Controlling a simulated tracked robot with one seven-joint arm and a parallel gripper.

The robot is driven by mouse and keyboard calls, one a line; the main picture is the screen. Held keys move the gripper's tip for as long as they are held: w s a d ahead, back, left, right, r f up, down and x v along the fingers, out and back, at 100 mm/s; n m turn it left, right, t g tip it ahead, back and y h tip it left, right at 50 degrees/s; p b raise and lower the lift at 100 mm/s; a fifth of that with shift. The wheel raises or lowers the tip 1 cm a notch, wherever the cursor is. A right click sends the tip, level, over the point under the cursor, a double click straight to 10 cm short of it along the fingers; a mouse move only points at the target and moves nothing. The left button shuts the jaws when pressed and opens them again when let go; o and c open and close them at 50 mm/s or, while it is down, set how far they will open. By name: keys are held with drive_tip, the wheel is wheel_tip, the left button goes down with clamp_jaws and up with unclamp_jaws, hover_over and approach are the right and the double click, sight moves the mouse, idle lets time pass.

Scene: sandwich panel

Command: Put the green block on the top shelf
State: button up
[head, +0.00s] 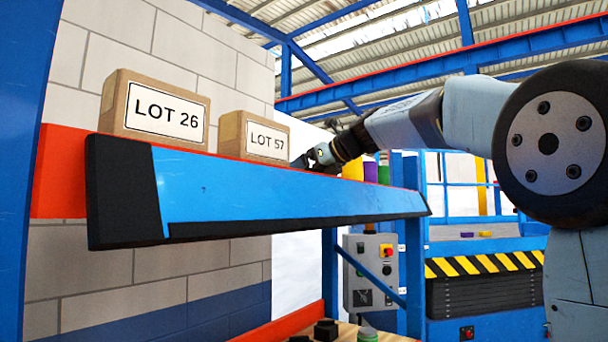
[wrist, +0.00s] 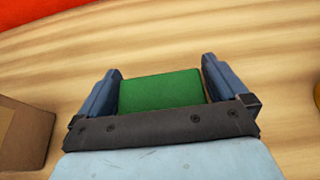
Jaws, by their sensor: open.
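The green block (wrist: 160,92) lies on a pale wooden board (wrist: 170,45) in the wrist view. My gripper (wrist: 160,66) is open around it, with one finger at each side and the block near the palm. I cannot tell whether either finger touches it. In the head view my gripper (head: 318,158) reaches down behind the blue front edge of the top shelf (head: 270,195), to the right of the LOT 57 box (head: 254,136). That edge and the gripper hide the fingertips, and I cannot make out the block between them there.
The LOT 26 box (head: 155,112) stands left of LOT 57. A brown box (wrist: 22,135) and a yellow object (wrist: 317,95) flank the gripper. Yellow, purple (head: 370,172) and green objects stand beyond it. Black items (head: 326,331) lie on a lower board.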

drive_tip(key=v, duration=1.2)
drive_tip(key=shift+r, duration=0.15)
idle(1.1)
